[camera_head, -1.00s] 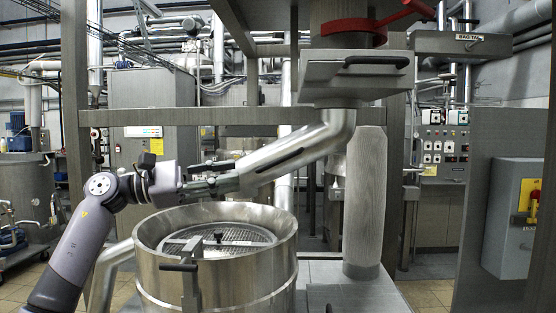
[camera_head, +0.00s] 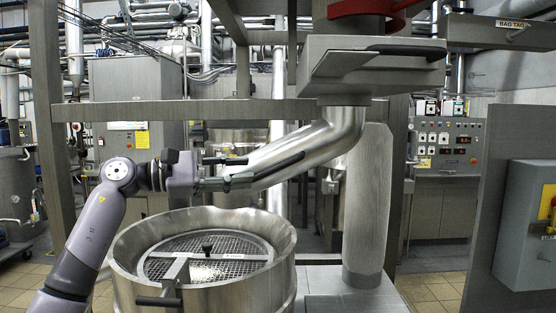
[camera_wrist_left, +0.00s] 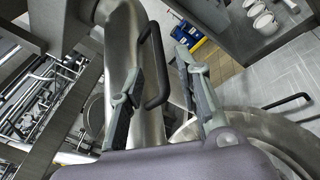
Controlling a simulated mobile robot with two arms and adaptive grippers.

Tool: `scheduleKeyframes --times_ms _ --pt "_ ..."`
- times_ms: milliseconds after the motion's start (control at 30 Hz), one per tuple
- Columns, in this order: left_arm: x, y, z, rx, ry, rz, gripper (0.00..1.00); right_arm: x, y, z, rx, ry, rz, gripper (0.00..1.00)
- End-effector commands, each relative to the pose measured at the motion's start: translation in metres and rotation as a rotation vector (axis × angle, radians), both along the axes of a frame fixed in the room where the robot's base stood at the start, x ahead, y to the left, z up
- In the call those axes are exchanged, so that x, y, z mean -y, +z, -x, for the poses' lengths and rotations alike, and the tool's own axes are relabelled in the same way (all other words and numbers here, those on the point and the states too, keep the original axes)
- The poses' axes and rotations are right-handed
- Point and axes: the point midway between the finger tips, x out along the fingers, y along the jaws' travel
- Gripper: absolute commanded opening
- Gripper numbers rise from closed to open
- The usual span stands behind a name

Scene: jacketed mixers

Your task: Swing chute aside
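The chute (camera_head: 315,142) is a bent shiny metal pipe. It comes down from under the grey hopper valve and slopes left to an end above the rear of the round mixer vessel (camera_head: 121,262). A long black bar handle (camera_head: 282,168) runs along its side. My left gripper (camera_head: 232,170) is at the chute's lower end. In the left wrist view the gripper (camera_wrist_left: 165,95) is open. The black handle (camera_wrist_left: 157,60) lies between its two spread fingers, nearer the left one, and I cannot tell whether it touches. My right gripper is not in view.
The vessel has a mesh grate (camera_head: 215,272) with a black knob and a black side handle. A grey column (camera_head: 367,200) stands right of the chute. A frame post (camera_head: 48,130) is at left, and a yellow-panelled box (camera_head: 525,225) at right.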

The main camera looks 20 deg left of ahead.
Motion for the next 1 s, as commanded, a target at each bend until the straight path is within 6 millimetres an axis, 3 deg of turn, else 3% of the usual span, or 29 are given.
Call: scheduleKeyframes --times_ms 200,433,867,1000 --pt "0.04 0.005 -0.027 -0.002 -0.003 0.002 0.32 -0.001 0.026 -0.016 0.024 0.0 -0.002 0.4" --pt "0.066 0.003 -0.046 0.0 -0.001 0.002 0.32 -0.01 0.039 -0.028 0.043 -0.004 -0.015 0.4" --pt "0.074 0.0 -0.052 0.0 0.001 0.001 0.32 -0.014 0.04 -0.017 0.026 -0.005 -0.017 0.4" --pt "0.074 0.0 -0.052 0.0 0.001 0.001 0.22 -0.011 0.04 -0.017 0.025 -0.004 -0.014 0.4"
